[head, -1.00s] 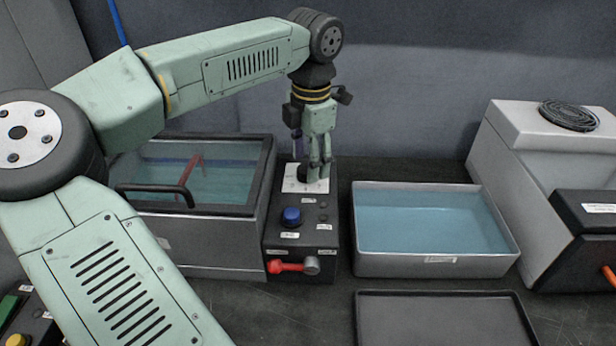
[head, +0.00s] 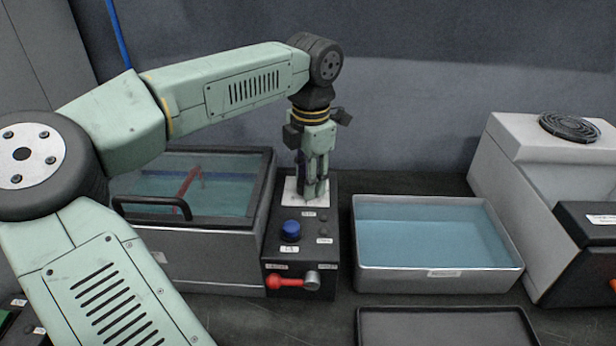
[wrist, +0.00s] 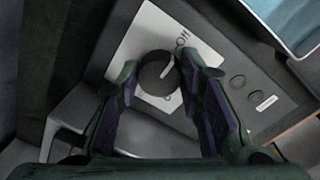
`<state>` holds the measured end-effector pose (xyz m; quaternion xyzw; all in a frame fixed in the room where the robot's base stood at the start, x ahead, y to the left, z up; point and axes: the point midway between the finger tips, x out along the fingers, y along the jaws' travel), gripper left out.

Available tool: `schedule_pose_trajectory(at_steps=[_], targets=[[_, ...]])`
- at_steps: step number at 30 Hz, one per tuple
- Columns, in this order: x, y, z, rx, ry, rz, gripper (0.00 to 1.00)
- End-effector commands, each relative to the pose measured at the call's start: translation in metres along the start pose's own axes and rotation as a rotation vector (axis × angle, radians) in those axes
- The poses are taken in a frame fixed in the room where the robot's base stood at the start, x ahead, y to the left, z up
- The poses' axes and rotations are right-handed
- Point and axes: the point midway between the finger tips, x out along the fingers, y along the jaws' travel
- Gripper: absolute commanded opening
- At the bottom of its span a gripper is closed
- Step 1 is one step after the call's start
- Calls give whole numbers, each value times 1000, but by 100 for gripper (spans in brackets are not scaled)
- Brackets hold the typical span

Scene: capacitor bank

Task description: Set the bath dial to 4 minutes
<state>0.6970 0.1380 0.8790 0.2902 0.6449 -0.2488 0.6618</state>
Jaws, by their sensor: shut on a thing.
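The bath dial is a round black knob (wrist: 158,72) with a pale pointer line, on a white plate (wrist: 125,52) with dark marks, seen in the wrist view. The plate also shows in the head view (head: 291,191) on top of the black control box (head: 324,240). My gripper (head: 314,194) points down over the plate. In the wrist view its fingers (wrist: 158,75) stand on either side of the knob, shut on it. In the head view the fingers hide the knob. The plate's numbers are too small and partly covered to read.
A blue button (head: 291,230) and a red lever (head: 287,282) are on the control box. A lidded bath (head: 200,240) with a black handle stands left, an open water tray (head: 440,270) right. A dark tray (head: 445,328) lies in front.

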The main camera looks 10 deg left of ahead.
Motion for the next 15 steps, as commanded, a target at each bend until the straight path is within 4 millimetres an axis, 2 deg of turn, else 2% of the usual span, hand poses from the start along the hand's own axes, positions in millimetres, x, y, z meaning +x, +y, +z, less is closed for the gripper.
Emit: schedule_pose_trajectory(at_steps=[4, 15], targets=[[0, 0, 0, 0, 0, -1, 6], [0, -1, 0, 64, -5, -3, 6]])
